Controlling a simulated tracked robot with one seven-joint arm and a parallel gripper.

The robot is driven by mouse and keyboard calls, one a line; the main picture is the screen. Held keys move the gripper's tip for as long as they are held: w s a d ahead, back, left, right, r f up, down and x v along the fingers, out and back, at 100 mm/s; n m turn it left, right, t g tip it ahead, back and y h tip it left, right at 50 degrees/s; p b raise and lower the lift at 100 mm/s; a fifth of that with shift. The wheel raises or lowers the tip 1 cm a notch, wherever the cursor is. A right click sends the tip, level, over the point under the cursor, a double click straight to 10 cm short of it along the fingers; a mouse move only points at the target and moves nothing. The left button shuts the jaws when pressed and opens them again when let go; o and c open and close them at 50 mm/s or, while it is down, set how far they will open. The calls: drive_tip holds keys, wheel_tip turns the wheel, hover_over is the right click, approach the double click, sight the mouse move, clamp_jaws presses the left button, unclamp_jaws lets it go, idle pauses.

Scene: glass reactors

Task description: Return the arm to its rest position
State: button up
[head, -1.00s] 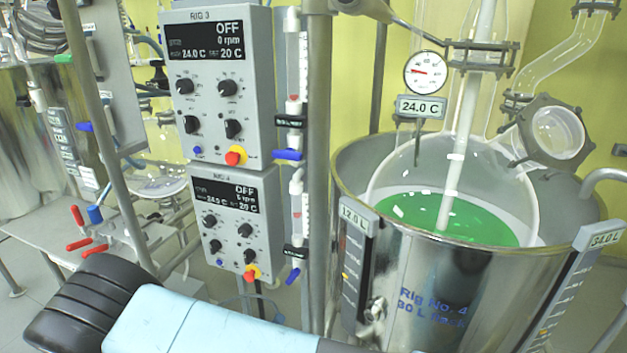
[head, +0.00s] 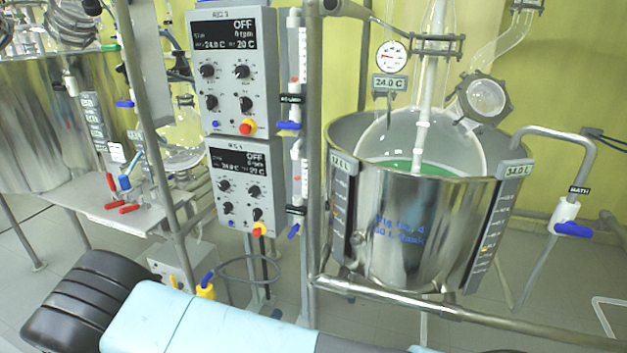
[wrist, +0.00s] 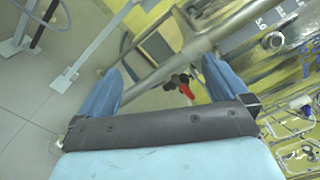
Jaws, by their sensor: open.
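My arm (head: 190,322) lies across the bottom of the head view as a pale blue link with a black ribbed joint at its left. The arm's end is out of that view. In the wrist view my gripper (wrist: 160,88) has two blue fingers set wide apart with nothing between them. Beyond the fingers are a metal frame tube and a valve with a red handle (wrist: 187,90), some distance off.
A steel bath (head: 405,235) with a glass vessel of green liquid stands at the right, behind a metal rail (head: 450,312). Control boxes for rigs 3 (head: 235,118) and 4 (head: 240,205) hang on the frame. Another steel bath (head: 50,125) stands at the left. Grey floor shows between.

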drive_tip(key=w+d+r+m+g+h, duration=0.2)
drive_tip(key=d+r+m+g, duration=0.5)
drive_tip(key=d+r+m, duration=0.6)
drive_tip(key=w+d+r+m+g+h, duration=0.2)
drive_tip(key=d+r+m+g, duration=0.65)
drive_tip(key=r+m, duration=0.4)
drive_tip(key=s+d+r+m+t+y, duration=0.1)
drive_tip(key=s+d+r+m+y, duration=0.2)
drive_tip(key=s+d+r+m, duration=0.2)
drive_tip(key=s+d+r+m+t+y, duration=0.1)
drive_tip(key=s+d+r+m+y, duration=0.2)
drive_tip(key=s+r+m, duration=0.3)
drive_tip(key=s+d+r+m+t+y, duration=0.2)
drive_tip(key=s+d+r+m, duration=0.4)
drive_tip(key=r, duration=0.6)
drive_tip(key=shift+s+d+m+y, duration=0.3)
drive_tip(key=shift+m+y, duration=0.6)
drive_tip(key=shift+m, duration=0.05)
drive_tip(key=shift+c, duration=0.3)
